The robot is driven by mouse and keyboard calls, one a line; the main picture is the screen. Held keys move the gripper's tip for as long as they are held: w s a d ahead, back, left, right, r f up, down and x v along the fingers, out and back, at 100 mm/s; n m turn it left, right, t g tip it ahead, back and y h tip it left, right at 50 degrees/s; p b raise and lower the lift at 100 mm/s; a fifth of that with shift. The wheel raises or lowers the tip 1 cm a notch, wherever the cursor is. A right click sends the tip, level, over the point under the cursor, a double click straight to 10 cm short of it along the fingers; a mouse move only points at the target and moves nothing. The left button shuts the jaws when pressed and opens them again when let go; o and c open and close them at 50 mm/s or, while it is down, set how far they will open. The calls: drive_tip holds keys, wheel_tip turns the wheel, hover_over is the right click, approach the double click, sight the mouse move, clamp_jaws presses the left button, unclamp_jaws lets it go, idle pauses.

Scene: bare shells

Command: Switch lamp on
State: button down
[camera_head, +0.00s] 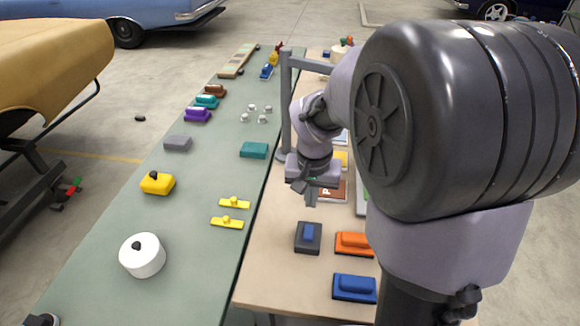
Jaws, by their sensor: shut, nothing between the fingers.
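A grey post with a horizontal top arm (286,105) stands at the near table's left edge, behind my gripper; it looks like a lamp stand, but my arm hides its far end and I cannot see whether a light is on. A dark grey block with a blue rocker or button on top (308,237) lies on the tan table, and looks like a switch. My gripper (311,198) is shut and empty. It points down above the tan table, behind the dark grey block in the picture and apart from it.
An orange block (354,244) and a blue block (354,288) lie right of the switch-like block on the tan table (275,272). A brown plate with a letter lies by my gripper. The green table (185,250) at left holds a white round container (143,255) and several coloured blocks.

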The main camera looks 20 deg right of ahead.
sight(309, 227)
drive_tip(key=f+b, duration=0.1)
drive_tip(key=f, duration=0.3)
drive_tip(key=w+f+b, duration=0.1)
drive_tip(key=f+b, duration=0.1)
drive_tip(key=f, duration=0.1)
drive_tip(key=d+f+b, duration=0.1)
drive_tip(key=f+b, duration=0.1)
drive_tip(key=f, duration=0.2)
drive_tip(key=shift+w+f, duration=0.2)
drive_tip(key=shift+f, duration=0.15)
